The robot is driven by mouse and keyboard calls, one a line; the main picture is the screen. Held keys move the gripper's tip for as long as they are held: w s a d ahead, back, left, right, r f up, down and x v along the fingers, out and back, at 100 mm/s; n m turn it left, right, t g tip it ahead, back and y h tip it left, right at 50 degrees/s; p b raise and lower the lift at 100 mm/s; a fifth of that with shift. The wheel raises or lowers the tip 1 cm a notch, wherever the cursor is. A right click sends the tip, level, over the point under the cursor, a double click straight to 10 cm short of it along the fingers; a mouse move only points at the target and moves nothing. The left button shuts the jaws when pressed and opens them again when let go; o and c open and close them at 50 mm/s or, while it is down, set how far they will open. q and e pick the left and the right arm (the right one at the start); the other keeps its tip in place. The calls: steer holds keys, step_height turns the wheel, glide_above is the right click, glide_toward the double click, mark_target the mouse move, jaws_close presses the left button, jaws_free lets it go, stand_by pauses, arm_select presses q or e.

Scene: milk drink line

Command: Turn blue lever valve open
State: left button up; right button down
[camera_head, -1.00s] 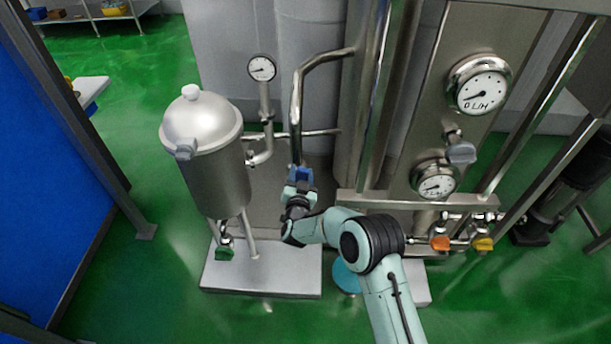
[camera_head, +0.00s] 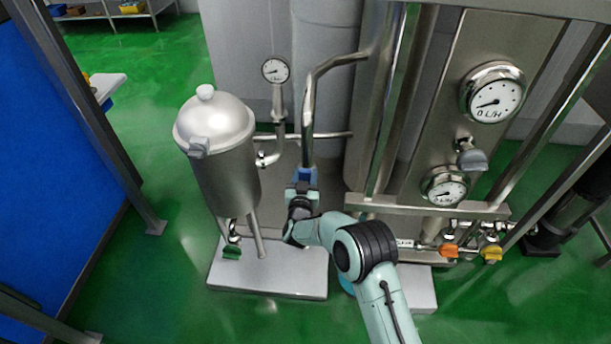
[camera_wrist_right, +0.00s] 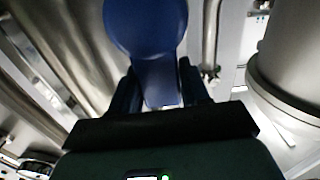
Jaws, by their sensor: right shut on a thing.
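The blue lever valve (camera_head: 305,174) sits at the lower end of a bent steel pipe in the head view. It also fills the top middle of the right wrist view, where its blue handle (camera_wrist_right: 148,35) shows close up. My right gripper (camera_head: 302,190) is at the valve, and its two dark fingers (camera_wrist_right: 158,88) stand on either side of the lever's narrow part. It is shut on the lever. Much of the lever is hidden by the gripper in the head view. My left gripper is not in view.
A steel tank (camera_head: 228,185) with a domed lid stands left of the valve on a pale base plate (camera_head: 275,277). A panel with gauges (camera_head: 492,95) stands at the right. Orange (camera_head: 449,251) and yellow (camera_head: 491,254) valve handles are low on the right. Green floor is open at the front left.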

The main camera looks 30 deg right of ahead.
steer(key=c, duration=0.6)
jaws_free()
steer(key=shift+a, duration=0.1)
steer(key=shift+c, duration=0.2)
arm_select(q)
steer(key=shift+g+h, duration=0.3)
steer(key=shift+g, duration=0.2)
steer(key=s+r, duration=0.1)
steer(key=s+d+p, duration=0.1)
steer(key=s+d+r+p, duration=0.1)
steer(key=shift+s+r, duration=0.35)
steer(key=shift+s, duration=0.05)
arm_select(e)
steer(key=v, duration=1.3)
steer(key=shift+s, duration=0.25)
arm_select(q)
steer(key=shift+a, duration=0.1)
